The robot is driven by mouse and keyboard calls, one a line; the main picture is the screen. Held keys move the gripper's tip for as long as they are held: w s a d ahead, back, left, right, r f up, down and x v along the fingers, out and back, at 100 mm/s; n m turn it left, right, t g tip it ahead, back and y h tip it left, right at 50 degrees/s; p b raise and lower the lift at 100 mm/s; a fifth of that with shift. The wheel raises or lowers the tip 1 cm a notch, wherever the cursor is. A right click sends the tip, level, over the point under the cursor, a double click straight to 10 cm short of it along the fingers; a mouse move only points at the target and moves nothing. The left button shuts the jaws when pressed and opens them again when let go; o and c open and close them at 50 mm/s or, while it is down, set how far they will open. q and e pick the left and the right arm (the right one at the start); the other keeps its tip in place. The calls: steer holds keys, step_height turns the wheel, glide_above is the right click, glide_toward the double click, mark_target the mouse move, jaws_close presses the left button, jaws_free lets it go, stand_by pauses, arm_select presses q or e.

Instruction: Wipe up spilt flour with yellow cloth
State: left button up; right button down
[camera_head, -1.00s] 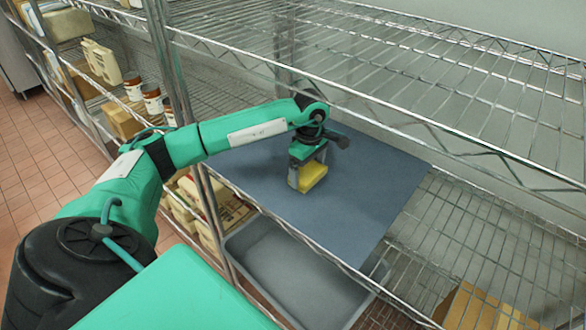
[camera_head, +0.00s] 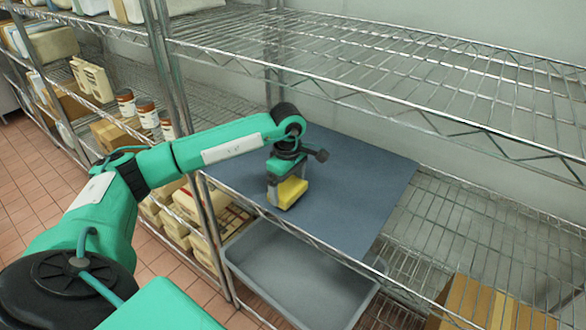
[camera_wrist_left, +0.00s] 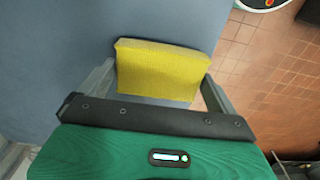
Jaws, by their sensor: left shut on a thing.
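My left gripper (camera_head: 284,193) is shut on the yellow cloth (camera_head: 292,192), a thick folded block. It is over the near part of the blue-grey mat (camera_head: 345,185) on the wire shelf, close to the mat's front edge. In the left wrist view the cloth (camera_wrist_left: 160,70) sits between both fingers, with the mat (camera_wrist_left: 60,60) at the left and floor beyond the edge at the right. I cannot tell whether the cloth touches the mat. I see no flour on the visible mat. My right gripper is not in view.
A shelf post (camera_head: 207,235) stands left of the mat, and an upper wire shelf (camera_head: 400,85) hangs over it. A grey tub (camera_head: 300,280) is below the front edge. Jars (camera_head: 146,112) and packages stand at the left; a cardboard box (camera_head: 490,305) is at lower right.

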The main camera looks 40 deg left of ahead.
arm_select(q)
step_height(320, 180, up, 2)
steer(key=shift+w, duration=0.15)
steer(key=shift+w+r+p, duration=0.2)
steer(key=shift+r+p, duration=0.05)
steer(key=shift+p, duration=0.1)
steer(key=shift+w+r+p, duration=0.1)
steer(key=shift+r+p, duration=0.2)
steer(key=shift+r, duration=0.5)
steer(key=shift+s+r+p, duration=0.2)
steer(key=shift+r+p, duration=0.15)
steer(key=shift+r, duration=0.5)
steer(key=shift+w+r+p, duration=0.1)
steer(key=shift+r+p, duration=0.2)
steer(key=shift+r, duration=0.35)
